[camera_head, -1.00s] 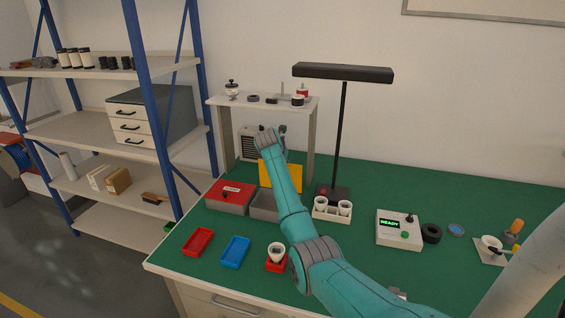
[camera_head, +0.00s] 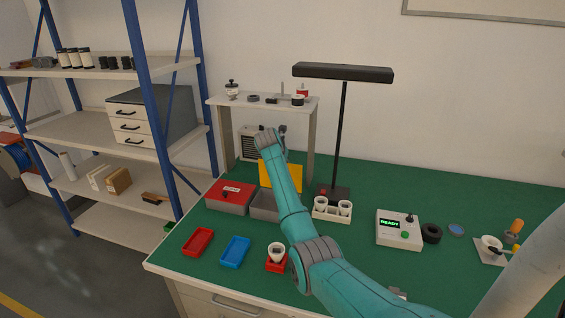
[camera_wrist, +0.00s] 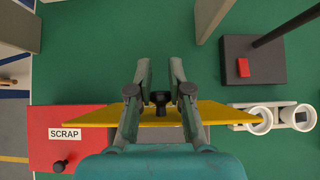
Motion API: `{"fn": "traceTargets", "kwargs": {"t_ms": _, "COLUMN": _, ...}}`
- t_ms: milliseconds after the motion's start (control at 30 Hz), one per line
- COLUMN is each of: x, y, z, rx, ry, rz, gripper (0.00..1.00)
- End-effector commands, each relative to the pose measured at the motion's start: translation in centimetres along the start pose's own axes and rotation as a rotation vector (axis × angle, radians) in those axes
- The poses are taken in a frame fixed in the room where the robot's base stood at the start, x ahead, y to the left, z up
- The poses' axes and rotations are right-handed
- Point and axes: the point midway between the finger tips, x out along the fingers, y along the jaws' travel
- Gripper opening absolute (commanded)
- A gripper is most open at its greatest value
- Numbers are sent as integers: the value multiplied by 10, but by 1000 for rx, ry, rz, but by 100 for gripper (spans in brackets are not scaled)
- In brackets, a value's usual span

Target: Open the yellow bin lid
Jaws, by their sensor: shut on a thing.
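The yellow lid (camera_head: 283,176) stands tilted up, near upright, at the back of its grey bin (camera_head: 264,206), whose front shows behind my arm. In the wrist view the lid (camera_wrist: 95,116) is seen nearly edge-on, a wide yellow strip across the middle. My gripper (camera_wrist: 160,78) has its two fingers on either side of the lid's dark knob (camera_wrist: 160,98) and is shut on it. In the head view my wrist hides the fingers and the knob.
The red-lidded scrap bin (camera_head: 230,194) is shut, left of the grey bin. A black lamp (camera_head: 341,135) and a white holder with cups (camera_head: 332,212) stand to the right. A raised shelf (camera_head: 262,103) is behind. Red and blue trays (camera_head: 235,251) lie in front.

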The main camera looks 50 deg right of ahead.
Motion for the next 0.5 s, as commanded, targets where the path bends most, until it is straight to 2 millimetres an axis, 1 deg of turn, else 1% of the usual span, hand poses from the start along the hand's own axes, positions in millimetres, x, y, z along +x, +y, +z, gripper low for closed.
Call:
{"fn": "traceTargets", "kwargs": {"t_ms": 33, "x": 8, "y": -1, "z": -14, "rx": -7, "ry": 24, "rz": -7, "gripper": 0}}
{"fn": "traceTargets", "kwargs": {"t_ms": 133, "x": 8, "y": -1, "z": -14, "rx": -7, "ry": 25, "rz": -7, "gripper": 0}}
{"fn": "traceTargets", "kwargs": {"t_ms": 167, "x": 8, "y": -1, "z": -14, "rx": -7, "ry": 25, "rz": -7, "gripper": 21}}
{"fn": "traceTargets", "kwargs": {"t_ms": 200, "x": 8, "y": -1, "z": -14, "rx": -7, "ry": 24, "rz": -7, "gripper": 31}}
{"fn": "traceTargets", "kwargs": {"t_ms": 267, "x": 8, "y": -1, "z": -14, "rx": -7, "ry": 23, "rz": -7, "gripper": 46}}
{"fn": "traceTargets", "kwargs": {"t_ms": 500, "x": 5, "y": -1, "z": -9, "rx": -5, "ry": 15, "rz": -5, "gripper": 46}}
